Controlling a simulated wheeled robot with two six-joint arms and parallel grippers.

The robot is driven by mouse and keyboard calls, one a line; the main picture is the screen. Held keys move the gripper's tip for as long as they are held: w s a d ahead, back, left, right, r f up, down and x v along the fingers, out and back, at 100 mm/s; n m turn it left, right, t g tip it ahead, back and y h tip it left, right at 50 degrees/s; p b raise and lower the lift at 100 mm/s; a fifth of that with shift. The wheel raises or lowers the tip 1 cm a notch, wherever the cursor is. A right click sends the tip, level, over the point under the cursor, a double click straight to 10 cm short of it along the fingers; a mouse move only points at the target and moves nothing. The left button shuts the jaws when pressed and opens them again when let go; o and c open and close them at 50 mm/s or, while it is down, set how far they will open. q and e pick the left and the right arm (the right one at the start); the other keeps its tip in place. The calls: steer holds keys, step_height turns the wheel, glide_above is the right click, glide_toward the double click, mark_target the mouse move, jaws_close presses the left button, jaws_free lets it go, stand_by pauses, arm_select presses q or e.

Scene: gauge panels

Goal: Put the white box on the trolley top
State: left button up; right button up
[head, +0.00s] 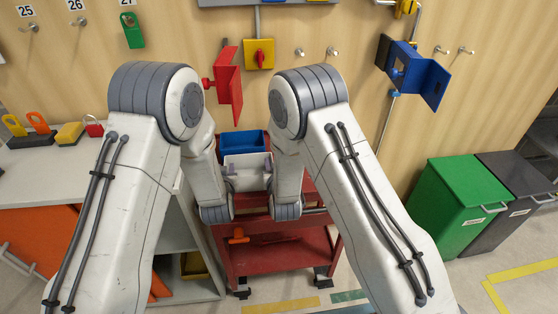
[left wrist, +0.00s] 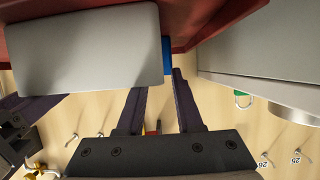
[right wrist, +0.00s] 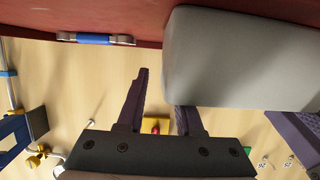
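The white box (head: 247,178) is at the red trolley top (head: 313,202), in front of a blue bin (head: 242,142). Its pale plain face fills the upper left of the left wrist view (left wrist: 85,48) and the upper right of the right wrist view (right wrist: 240,60). My left gripper (left wrist: 160,82) is at the box's left end, fingers apart, one fingertip hidden behind the box. My right gripper (right wrist: 160,90) is at the right end, fingers apart, one finger partly hidden by the box. I cannot tell whether the box touches the trolley top.
A grey bench (head: 40,180) with padlocks stands at the left. Green (head: 460,205) and dark grey (head: 515,175) bins stand at the right. A red panel (head: 230,85), a yellow switch (head: 259,55) and a blue bracket (head: 420,75) are on the wall behind.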

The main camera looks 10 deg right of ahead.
arm_select(q)
steer(key=v, duration=0.5)
steer(key=shift+s, duration=0.1)
steer(key=shift+s+r, duration=0.15)
steer(key=shift+s, duration=0.05)
arm_select(e)
steer(key=shift+s, duration=0.1)
arm_select(q)
steer(key=shift+s, duration=0.1)
arm_select(e)
steer(key=v, duration=0.7)
steer(key=shift+s+r, duration=0.1)
steer(key=shift+s, duration=0.05)
